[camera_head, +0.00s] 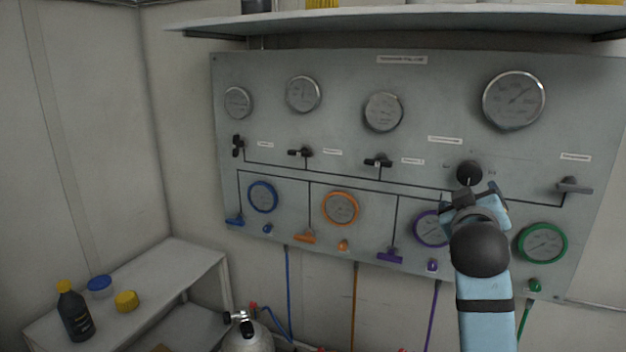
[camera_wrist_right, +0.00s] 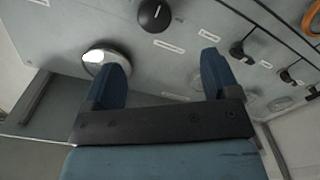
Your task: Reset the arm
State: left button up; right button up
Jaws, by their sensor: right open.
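My right gripper (camera_head: 474,196) is raised in front of the grey air panel (camera_head: 270,80), just below a round black knob (camera_head: 469,172). In the right wrist view its two blue fingers (camera_wrist_right: 165,80) are spread with nothing between them, and the black knob (camera_wrist_right: 154,15) sits beyond them, apart from the fingertips. The right forearm hides part of the panel's lower right and the edge of the purple-ringed gauge (camera_head: 431,229). My left gripper is not in view.
A shelf (camera_head: 400,20) juts out above the panel. Several gauges and levers, such as a black lever (camera_head: 574,186) at right, line it. At lower left, a bench (camera_head: 165,262) holds a dark bottle (camera_head: 74,314); a gas cylinder (camera_head: 246,338) stands beside it.

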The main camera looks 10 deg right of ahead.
jog(key=s+a+f+n+y+p, duration=0.15)
jog(key=a+f+y, duration=0.25)
jog(key=f, duration=0.8)
jog(key=s+a+f+n+y+p, duration=0.1)
jog(key=s+a+f+n+y, duration=0.2)
jog(key=f, duration=0.9)
jog(key=s+a+f+m+g+y+p, duration=0.1)
jog(key=s+a+f, duration=0.3)
jog(key=s+f, duration=0.6)
jog(key=s+a+f+m+g+y+p, duration=0.1)
jog(key=s+a+f+g+y+p, duration=0.1)
jog(key=s+f, duration=0.9)
jog(key=s+a+g+y, duration=0.1)
jog(key=a+y, duration=0.1)
jog(key=a, duration=0.1)
jog(key=shift+f, duration=0.25)
